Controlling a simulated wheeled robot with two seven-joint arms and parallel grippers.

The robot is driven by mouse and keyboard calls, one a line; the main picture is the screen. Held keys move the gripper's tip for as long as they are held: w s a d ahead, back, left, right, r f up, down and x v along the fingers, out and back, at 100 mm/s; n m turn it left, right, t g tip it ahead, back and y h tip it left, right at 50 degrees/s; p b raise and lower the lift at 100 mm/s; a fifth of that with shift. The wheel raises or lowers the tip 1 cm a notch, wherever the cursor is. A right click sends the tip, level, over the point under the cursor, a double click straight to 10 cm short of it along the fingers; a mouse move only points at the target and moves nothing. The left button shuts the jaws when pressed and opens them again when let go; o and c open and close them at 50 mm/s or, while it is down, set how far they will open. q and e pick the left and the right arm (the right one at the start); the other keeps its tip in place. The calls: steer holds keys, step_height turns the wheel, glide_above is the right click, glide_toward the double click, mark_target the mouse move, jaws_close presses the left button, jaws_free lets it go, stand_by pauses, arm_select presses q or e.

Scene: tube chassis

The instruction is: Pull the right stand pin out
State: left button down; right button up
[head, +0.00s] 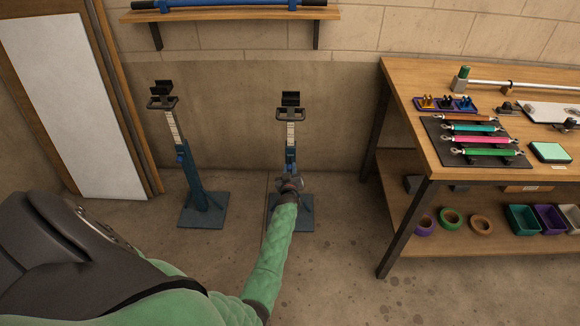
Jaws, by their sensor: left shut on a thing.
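The right stand (291,158) is a blue post on a flat blue base, with a pale marked upper post and a dark cradle on top. It stands upright on the floor. My left gripper (291,184) is at the front of its blue post, low down, and is shut on the right stand pin. The gripper and wrist hide the pin, so I cannot tell how deep it sits. The left stand (192,178) is a similar blue stand, leaning slightly in the picture, with a small blue pin (180,158) on its side. My right gripper is not in view.
A wooden workbench (404,88) with tools stands at the right, bins and tape rolls on its lower shelf. A wall shelf (230,15) holds a blue tube (240,3). A white panel (70,90) leans at the left. The floor between the right stand and bench is clear.

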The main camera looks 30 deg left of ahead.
arm_select(q)
steer(key=shift+s+d+f, duration=0.1)
steer(key=shift+s+f, duration=0.05)
steer(key=c, duration=1.5)
jaws_free()
steer(key=shift+c, duration=0.2)
steer(key=o, duration=0.4)
steer(key=shift+c, duration=0.2)
steer(key=shift+s, duration=0.1)
steer(key=v, duration=0.7)
steer(key=shift+s+d, duration=0.25)
